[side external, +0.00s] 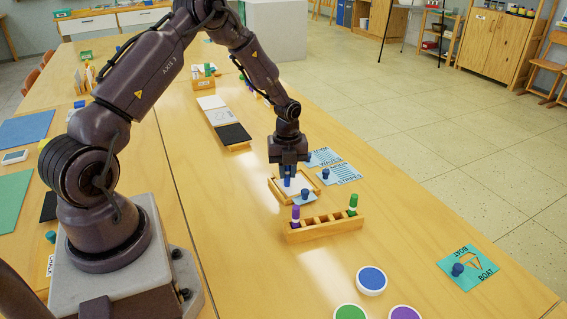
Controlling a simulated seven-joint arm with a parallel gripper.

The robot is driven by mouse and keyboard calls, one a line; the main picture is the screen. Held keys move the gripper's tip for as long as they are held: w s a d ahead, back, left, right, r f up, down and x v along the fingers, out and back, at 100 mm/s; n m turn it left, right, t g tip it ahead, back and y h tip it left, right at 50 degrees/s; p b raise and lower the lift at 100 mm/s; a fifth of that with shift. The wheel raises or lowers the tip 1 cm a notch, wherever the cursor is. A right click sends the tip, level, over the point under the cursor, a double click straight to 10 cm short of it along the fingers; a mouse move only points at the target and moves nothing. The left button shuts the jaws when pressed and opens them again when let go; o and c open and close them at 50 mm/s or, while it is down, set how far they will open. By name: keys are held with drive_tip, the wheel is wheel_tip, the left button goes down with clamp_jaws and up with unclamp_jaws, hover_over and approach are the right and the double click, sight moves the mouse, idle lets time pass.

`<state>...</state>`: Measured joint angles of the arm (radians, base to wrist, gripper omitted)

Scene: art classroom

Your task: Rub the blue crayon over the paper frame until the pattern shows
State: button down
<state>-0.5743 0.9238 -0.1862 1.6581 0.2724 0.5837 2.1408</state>
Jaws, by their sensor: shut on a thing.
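My gripper (288,170) points straight down over the paper frame (276,190), a small wooden frame with white paper in it. It is shut on the blue crayon (287,182), which is upright with its lower end at the paper. I cannot tell whether the tip touches it. A small light-blue card with a dark blue knob (305,194) lies at the frame's near right edge. No pattern can be made out on the paper, which is small and partly hidden by the gripper and crayon.
A wooden rack (325,229) with a purple crayon (296,215) and a green crayon (353,203) stands just in front. Knobbed cards lie right of the frame; a teal boat card (467,267) lies farther right. Blue (371,280), green and purple round discs are at the front.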

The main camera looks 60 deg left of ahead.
drive_tip(key=d, duration=0.3)
drive_tip(key=shift+d, duration=0.2)
drive_tip(key=shift+a+f, duration=0.1)
drive_tip(key=shift+a, duration=3.15)
drive_tip(key=shift+w+d, duration=0.15)
drive_tip(key=shift+w, duration=0.9)
drive_tip(key=shift+d, duration=3.15)
drive_tip(key=shift+s+a, duration=0.1)
drive_tip(key=shift+a, duration=2.85)
drive_tip(key=shift+w+a, duration=0.35)
drive_tip(key=shift+w, duration=0.1)
drive_tip(key=shift+w+d, duration=0.2)
drive_tip(key=shift+w, duration=0.45)
drive_tip(key=shift+d, duration=3.15)
drive_tip(key=shift+s+a, duration=0.15)
drive_tip(key=shift+a, duration=3.3)
wheel_tip(320, 180, up, 8)
drive_tip(key=shift+d+r, duration=0.15)
drive_tip(key=shift+r, duration=0.05)
